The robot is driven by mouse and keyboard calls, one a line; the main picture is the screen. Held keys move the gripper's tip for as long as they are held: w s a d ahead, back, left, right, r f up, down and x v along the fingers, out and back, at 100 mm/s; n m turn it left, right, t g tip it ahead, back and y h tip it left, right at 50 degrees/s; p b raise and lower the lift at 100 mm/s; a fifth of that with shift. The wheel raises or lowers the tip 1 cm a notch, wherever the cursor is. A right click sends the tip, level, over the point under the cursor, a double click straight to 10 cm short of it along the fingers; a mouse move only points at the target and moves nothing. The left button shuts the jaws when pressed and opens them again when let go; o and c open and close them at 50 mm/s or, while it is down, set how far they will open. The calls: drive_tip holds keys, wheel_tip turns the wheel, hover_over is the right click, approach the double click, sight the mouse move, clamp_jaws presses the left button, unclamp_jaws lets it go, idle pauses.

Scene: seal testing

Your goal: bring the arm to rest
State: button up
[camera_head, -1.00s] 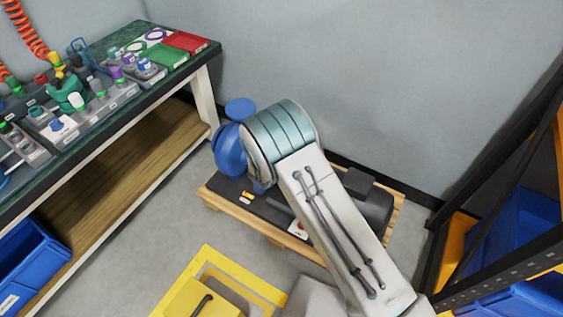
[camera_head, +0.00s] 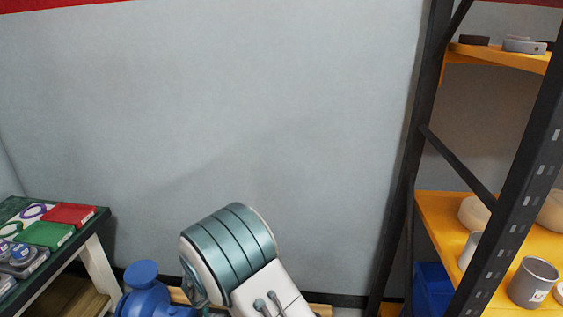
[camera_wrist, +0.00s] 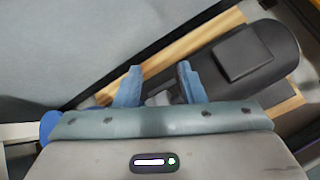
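My arm (camera_head: 228,252) shows at the bottom middle of the head view, with its teal-banded joint in front of the grey wall. My gripper itself is out of the head view. In the wrist view my gripper (camera_wrist: 158,85) has two blue fingers standing apart with a gap between them. I see nothing held between them. Beyond the fingers is a wooden pallet (camera_wrist: 185,44) with a dark grey motor-like body (camera_wrist: 262,48) on it.
A blue rounded machine part (camera_head: 143,290) stands left of my arm. A workbench (camera_head: 85,228) with red and green trays is at the left. A shelf rack (camera_head: 425,130) with orange shelves and metal cups stands at the right. The wall between is bare.

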drive_tip(key=s+d+r+m+g+h+p, duration=0.1)
drive_tip(key=s+d+r+m+g+p, duration=0.2)
drive_tip(key=d+r+m, duration=0.65)
drive_tip(key=s+d+r+m+g+h+p, duration=0.1)
drive_tip(key=s+d+r+m+h+p, duration=0.25)
drive_tip(key=d+r, duration=1)
drive_tip(key=s+d+r+m+g+y+p, duration=0.1)
drive_tip(key=s+d+r+m+y+p, duration=0.2)
drive_tip(key=s+r+m+p, duration=0.2)
drive_tip(key=s+d+r+m+g+y+p, duration=0.1)
drive_tip(key=s+d+r+m+y+p, duration=0.2)
drive_tip(key=s+r+m, duration=0.8)
drive_tip(key=s+d+r+p, duration=0.1)
drive_tip(key=s+p, duration=0.1)
drive_tip(key=s, duration=0.2)
drive_tip(key=shift+s+d+y, duration=0.25)
drive_tip(key=shift+s+y, duration=0.1)
